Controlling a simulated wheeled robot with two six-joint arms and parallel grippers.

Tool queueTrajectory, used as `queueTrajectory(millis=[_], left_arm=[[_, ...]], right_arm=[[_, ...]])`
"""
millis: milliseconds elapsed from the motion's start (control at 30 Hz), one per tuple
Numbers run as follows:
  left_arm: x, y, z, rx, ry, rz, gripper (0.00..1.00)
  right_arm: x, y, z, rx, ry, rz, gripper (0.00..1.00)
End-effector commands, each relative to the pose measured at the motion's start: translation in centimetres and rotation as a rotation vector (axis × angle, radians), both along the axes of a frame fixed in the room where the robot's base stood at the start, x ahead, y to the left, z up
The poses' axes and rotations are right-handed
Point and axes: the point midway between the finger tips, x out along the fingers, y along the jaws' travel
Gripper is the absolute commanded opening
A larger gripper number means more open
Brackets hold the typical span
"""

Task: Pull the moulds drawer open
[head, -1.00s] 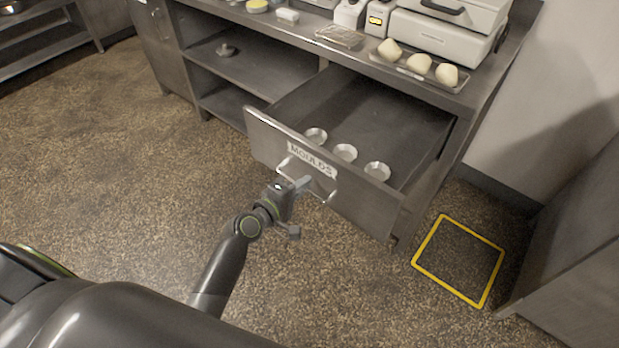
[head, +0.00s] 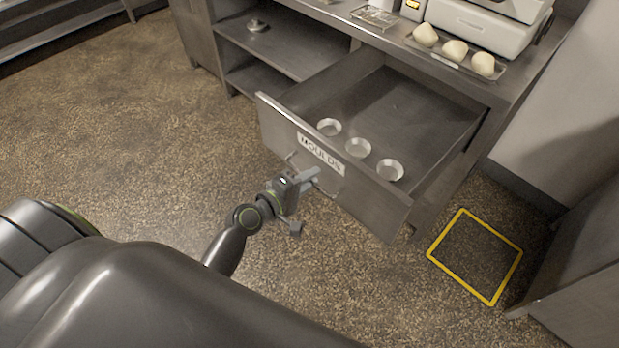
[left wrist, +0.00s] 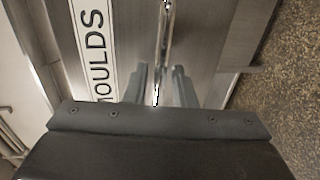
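The moulds drawer (head: 375,205) stands pulled well out from under the counter, its front labelled MOULDS. Several small round metal moulds (head: 358,148) lie inside near the front. My left gripper (head: 312,178) is at the bar handle on the drawer front. In the left wrist view the handle (left wrist: 166,25) runs between the two fingers (left wrist: 160,85), with a gap visible on each side, so the gripper looks open around it. Part of the handle is hidden behind the gripper in the head view. My right gripper is not in view.
The counter top holds a tray (head: 437,57) with several pale dough pieces and a white appliance (head: 485,25). Open shelves (head: 285,50) are left of the drawer. A yellow-framed square (head: 475,257) marks the floor at right. The floor left of the drawer is clear.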

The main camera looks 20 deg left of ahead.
Motion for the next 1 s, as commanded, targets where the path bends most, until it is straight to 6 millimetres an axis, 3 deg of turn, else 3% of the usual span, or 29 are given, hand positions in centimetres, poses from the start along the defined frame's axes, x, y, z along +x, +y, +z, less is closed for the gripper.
queueTrajectory(millis=[400,567,1000], left_arm=[[0.0,0.0,0.0,0.0,-0.001,0.0,0.27],[-1.0,0.4,0.2,0.002,-0.001,0.001,0.27],[-9.6,3.5,1.8,0.004,0.003,-0.001,0.27]], right_arm=[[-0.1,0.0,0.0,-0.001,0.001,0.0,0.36],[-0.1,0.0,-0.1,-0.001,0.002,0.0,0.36],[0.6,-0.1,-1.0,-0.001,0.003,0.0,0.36]])
